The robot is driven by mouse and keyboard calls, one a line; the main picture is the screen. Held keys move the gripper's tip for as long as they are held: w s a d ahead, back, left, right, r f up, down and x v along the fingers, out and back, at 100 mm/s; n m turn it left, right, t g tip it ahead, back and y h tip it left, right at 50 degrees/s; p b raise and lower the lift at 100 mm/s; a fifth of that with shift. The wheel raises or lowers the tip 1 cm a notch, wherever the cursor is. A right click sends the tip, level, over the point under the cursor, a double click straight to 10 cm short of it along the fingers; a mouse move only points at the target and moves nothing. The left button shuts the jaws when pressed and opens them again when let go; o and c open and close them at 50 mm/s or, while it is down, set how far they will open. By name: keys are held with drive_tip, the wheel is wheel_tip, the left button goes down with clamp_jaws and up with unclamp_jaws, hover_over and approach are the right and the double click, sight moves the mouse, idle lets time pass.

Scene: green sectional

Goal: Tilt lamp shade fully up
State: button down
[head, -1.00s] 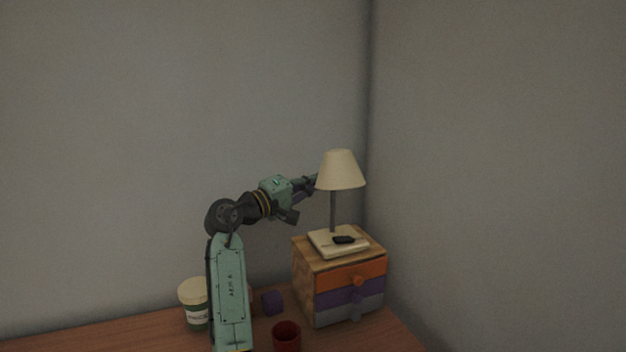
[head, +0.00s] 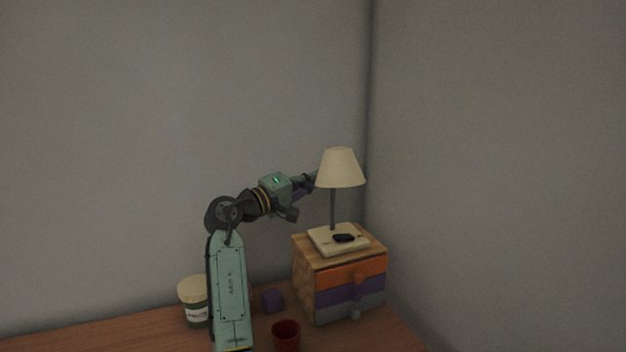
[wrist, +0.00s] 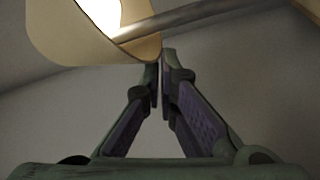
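The lamp has a cream cone shade (head: 340,168) on a dark post (head: 333,212) above a cream square base (head: 325,241). The shade looks upright, wide rim down. My gripper (head: 313,180) is at the shade's left side, near its lower rim. In the wrist view, the shade (wrist: 65,35) fills the top left, with the lit bulb inside and the post (wrist: 190,17) crossing the top. My fingertips (wrist: 162,62) are brought together with only a thin gap, at the shade's rim. I cannot tell whether the rim is between them.
The lamp stands on a wooden drawer box (head: 305,262) with orange, purple and grey drawers. A red cup (head: 286,335), a purple block (head: 272,300) and a cream-lidded jar (head: 193,291) stand on the table (head: 100,336). Walls close the corner behind the lamp.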

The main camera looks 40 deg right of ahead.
wheel_tip(320, 180, up, 10)
drive_tip(key=b, duration=0.4)
approach(306, 160)
drive_tip(key=s+a, duration=0.2)
drive_tip(key=s, duration=0.1)
drive_tip(key=d+p, duration=0.1)
drive_tip(key=d, duration=0.2)
drive_tip(key=d+r+p, duration=0.1)
drive_tip(key=d, duration=0.2)
drive_tip(key=d+r+p, duration=0.1)
drive_tip(key=d, duration=0.3)
drive_tip(key=shift+w+r+p, duration=0.1)
drive_tip(key=shift+w+p, duration=0.3)
drive_tip(key=shift+s+a+f, duration=0.2)
drive_tip(key=shift+s+f, duration=0.2)
drive_tip(key=shift+s, duration=0.35)
drive_tip(key=shift+s+a+f+p, duration=0.1)
drive_tip(key=shift+s+f+p, duration=0.15)
drive_tip(key=shift+s, duration=0.25)
drive_tip(key=shift+s+a+f+p, duration=0.15)
drive_tip(key=shift+s+p, duration=0.05)
drive_tip(key=shift+s, duration=0.35)
